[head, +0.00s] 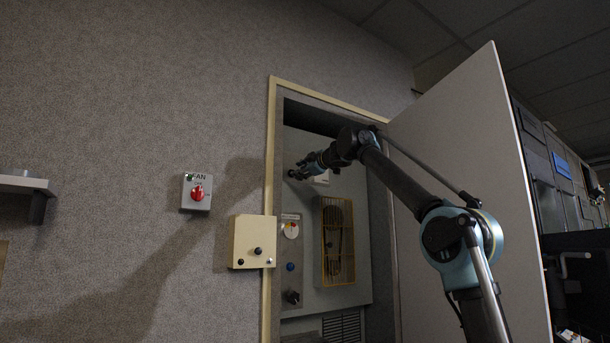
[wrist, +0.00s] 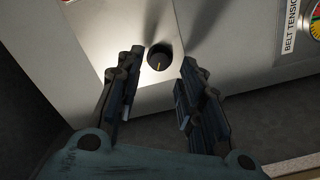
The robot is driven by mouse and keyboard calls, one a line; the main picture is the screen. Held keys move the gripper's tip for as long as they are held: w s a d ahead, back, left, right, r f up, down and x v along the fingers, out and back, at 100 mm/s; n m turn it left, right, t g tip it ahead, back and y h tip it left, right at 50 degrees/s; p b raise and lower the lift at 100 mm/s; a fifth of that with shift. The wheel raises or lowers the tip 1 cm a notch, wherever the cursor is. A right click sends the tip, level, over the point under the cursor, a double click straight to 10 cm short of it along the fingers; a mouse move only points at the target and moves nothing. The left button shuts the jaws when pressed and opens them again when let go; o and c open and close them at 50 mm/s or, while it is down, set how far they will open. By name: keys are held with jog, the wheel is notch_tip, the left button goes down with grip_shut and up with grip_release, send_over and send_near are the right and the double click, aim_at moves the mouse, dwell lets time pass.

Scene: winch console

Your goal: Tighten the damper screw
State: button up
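My gripper (wrist: 160,72) is open, with one finger on each side of the knob in the picture. I see no finger touching it. In the head view my gripper (head: 301,171) reaches into the upper part of the open cabinet, and its fingers are too small there to judge.
The cabinet door (head: 468,190) stands open at right, beside my arm. Inside are a yellow-framed belt guard (head: 323,270), a blue knob (head: 290,267) and a lower black knob (head: 291,297). A belt tension gauge (wrist: 314,22) sits at right. Outside are a FAN switch (head: 197,192) and cream box (head: 251,232).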

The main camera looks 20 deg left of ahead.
jog(key=shift+x, duration=2.05)
grip_shut()
